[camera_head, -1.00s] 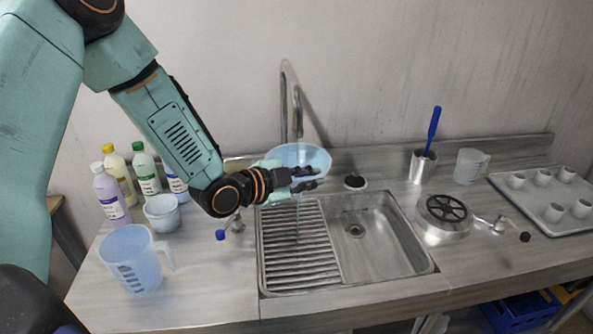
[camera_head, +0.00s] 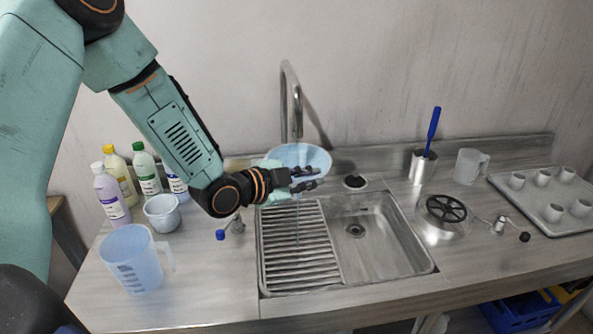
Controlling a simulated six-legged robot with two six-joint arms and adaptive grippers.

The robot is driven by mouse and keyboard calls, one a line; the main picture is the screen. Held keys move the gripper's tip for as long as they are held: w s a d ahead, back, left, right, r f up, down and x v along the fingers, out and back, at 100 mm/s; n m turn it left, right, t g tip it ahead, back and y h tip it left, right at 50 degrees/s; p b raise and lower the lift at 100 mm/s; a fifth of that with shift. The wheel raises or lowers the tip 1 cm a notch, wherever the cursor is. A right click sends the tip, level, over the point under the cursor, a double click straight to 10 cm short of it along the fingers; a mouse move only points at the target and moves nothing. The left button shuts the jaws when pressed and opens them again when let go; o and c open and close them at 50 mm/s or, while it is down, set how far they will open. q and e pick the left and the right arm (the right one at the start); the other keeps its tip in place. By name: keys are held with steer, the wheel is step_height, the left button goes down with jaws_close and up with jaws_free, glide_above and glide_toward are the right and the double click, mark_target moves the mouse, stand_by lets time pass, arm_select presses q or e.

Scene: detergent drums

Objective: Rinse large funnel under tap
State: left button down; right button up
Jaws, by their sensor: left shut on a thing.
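The large funnel (camera_head: 302,155) is a pale blue bowl-shaped piece above the back of the draining board. My left gripper (camera_head: 304,182) is shut on it from the left, and its fingers cover part of its lower side. The tap (camera_head: 285,92) is a tall metal gooseneck behind the sink. Its spout end comes down over the funnel's mouth. A faint stream seems to run from the spout into the funnel, and a thin line shows below it. The sink (camera_head: 365,235) has a bowl at the right and a ribbed draining board (camera_head: 300,250) at the left. My right gripper is not in view.
A large measuring jug (camera_head: 132,262), a small jug (camera_head: 161,214) and several bottles (camera_head: 110,195) stand at left. At right are a metal holder with a blue-handled brush (camera_head: 431,133), a clear jug (camera_head: 468,166), a black handwheel (camera_head: 446,208) and a tray of cups (camera_head: 548,226).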

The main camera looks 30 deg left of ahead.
arm_select(q)
steer(key=shift+w, duration=0.1)
stand_by(0.5)
steer(key=shift+w+d+b, duration=0.15)
steer(key=shift+d+b, duration=0.15)
steer(key=w+d+b, duration=0.3)
steer(key=w+d, duration=0.4)
steer(key=d, duration=0.3)
steer(key=shift+b, duration=0.3)
stand_by(2.0)
